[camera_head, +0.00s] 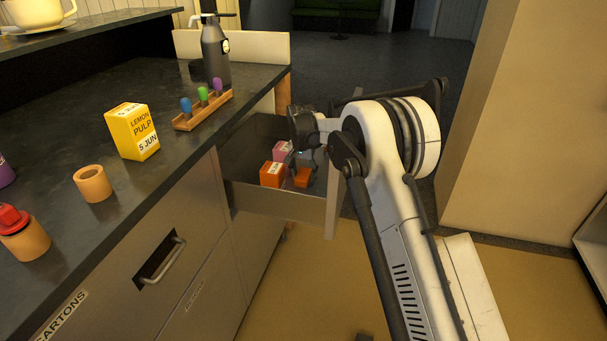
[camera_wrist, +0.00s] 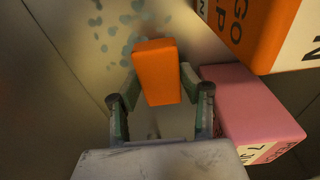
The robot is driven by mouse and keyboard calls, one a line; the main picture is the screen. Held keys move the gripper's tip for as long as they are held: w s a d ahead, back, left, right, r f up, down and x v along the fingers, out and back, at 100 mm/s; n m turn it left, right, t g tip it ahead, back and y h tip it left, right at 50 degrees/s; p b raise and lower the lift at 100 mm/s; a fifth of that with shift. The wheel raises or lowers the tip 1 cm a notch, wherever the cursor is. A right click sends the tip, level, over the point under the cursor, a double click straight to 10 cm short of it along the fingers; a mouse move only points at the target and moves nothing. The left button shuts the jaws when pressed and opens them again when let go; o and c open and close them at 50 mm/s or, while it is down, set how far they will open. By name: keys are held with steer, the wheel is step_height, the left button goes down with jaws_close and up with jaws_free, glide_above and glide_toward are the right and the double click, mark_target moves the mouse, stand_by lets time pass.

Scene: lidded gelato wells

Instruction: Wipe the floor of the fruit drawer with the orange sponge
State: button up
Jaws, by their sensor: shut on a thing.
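The orange sponge (camera_wrist: 158,72) is a plain orange block held between the two fingers of my gripper (camera_wrist: 160,100) in the wrist view. It also shows in the head view (camera_head: 303,178), low inside the open fruit drawer (camera_head: 275,200). My gripper (camera_head: 308,160) reaches down into the drawer and is shut on the sponge. Grey-green spots (camera_wrist: 115,32) mark the drawer floor beyond and to the left of the sponge. I cannot tell whether the sponge touches the floor.
An orange carton (camera_head: 271,174) and a pink carton (camera_head: 281,151) stand in the drawer; the pink one (camera_wrist: 250,115) is close right of my gripper. The yellow lemon pulp carton (camera_head: 132,131), a rack of coloured items (camera_head: 203,110) and a dark bottle (camera_head: 216,52) stand on the counter.

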steer(key=shift+s, duration=0.1)
steer(key=shift+s+a, duration=0.25)
steer(key=shift+s, duration=0.75)
steer(key=shift+w+d, duration=0.25)
steer(key=shift+w, duration=0.85)
steer(key=shift+s+a+f+b, duration=0.1)
steer(key=shift+s+a+b, duration=0.1)
steer(key=shift+s, duration=0.4)
steer(key=shift+s+a+b, duration=0.1)
steer(key=shift+s+b, duration=0.05)
steer(key=shift+s, duration=0.45)
steer(key=shift+w+d, duration=0.15)
steer(key=shift+w, duration=0.45)
steer(key=shift+w+d, duration=0.15)
steer(key=shift+w, duration=0.45)
steer(key=shift+s+a+r, duration=0.1)
steer(key=shift+s+a, duration=0.05)
steer(key=shift+s, duration=0.45)
steer(key=shift+s+a+r, duration=0.1)
steer(key=shift+s, duration=0.5)
steer(key=shift+w+d+f, duration=0.1)
steer(key=shift+w+d, duration=0.05)
steer(key=shift+w, duration=0.45)
steer(key=shift+w+d+f, duration=0.1)
steer(key=shift+w, duration=0.5)
steer(key=shift+r, duration=0.15)
